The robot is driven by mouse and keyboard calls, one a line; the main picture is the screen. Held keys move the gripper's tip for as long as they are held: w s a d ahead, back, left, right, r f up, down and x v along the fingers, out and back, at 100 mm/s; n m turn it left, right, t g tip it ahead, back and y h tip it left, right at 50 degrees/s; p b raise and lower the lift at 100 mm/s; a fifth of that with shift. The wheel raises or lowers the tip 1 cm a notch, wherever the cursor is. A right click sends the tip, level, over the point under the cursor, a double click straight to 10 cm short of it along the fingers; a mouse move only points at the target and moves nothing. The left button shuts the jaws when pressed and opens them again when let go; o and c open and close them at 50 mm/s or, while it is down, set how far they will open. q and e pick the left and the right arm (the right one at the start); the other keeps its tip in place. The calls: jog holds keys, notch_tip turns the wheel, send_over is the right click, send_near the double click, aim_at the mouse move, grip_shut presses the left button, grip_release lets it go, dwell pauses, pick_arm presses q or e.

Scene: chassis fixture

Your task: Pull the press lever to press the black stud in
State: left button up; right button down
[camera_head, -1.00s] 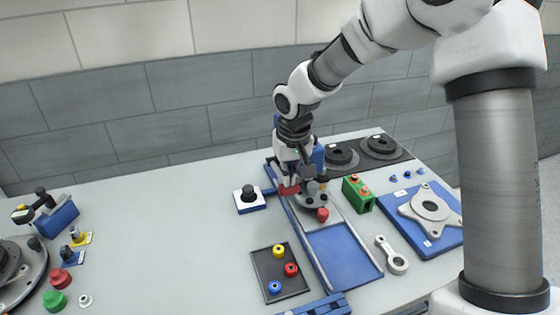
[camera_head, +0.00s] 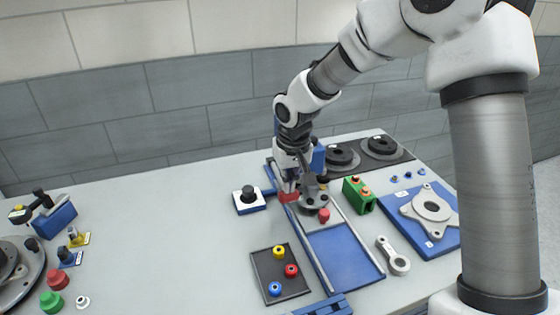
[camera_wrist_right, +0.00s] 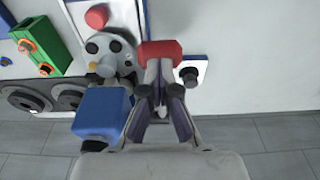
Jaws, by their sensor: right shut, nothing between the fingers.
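The press has a blue body (camera_head: 318,158), which also shows in the wrist view (camera_wrist_right: 103,112), and a red lever end (camera_head: 289,197). The red end shows in the wrist view too (camera_wrist_right: 158,50). My right gripper (camera_head: 288,188) is shut and empty, its fingertips (camera_wrist_right: 160,72) right at the red end; I cannot tell if they touch it. Beside it is a round grey plate (camera_wrist_right: 122,45) with dark studs (camera_wrist_right: 91,47), partly under a grey cylinder (camera_wrist_right: 106,66). I cannot tell which stud is the one pressed. My left gripper is out of view.
A red knob (camera_head: 324,215) stands in front of the plate on a blue railed track (camera_head: 345,255). A white-and-blue box with a black button (camera_head: 249,200) is left of the press. A green block (camera_head: 359,194) is to the right. The table's left middle is clear.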

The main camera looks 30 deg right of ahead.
jog(key=shift+f, duration=0.1)
jog(key=shift+s+f+b, duration=0.1)
jog(key=shift+f+b, duration=0.25)
jog(key=shift+f, duration=0.5)
dwell(0.5)
jog(key=r+p, duration=0.4)
jog(key=shift+w+d+r, duration=0.1)
jog(key=shift+w+r, duration=0.15)
jog(key=shift+r, duration=0.05)
jog(key=shift+s+r+p, duration=0.1)
jog(key=shift+r+p, duration=0.2)
jog(key=shift+p, duration=0.05)
notch_tip(320, 180, up, 8)
jog(key=w+p, duration=0.1)
jog(key=p, duration=0.6)
jog(key=shift+w+p, duration=0.2)
jog(key=shift+p, duration=0.15)
jog(key=shift+d, duration=0.1)
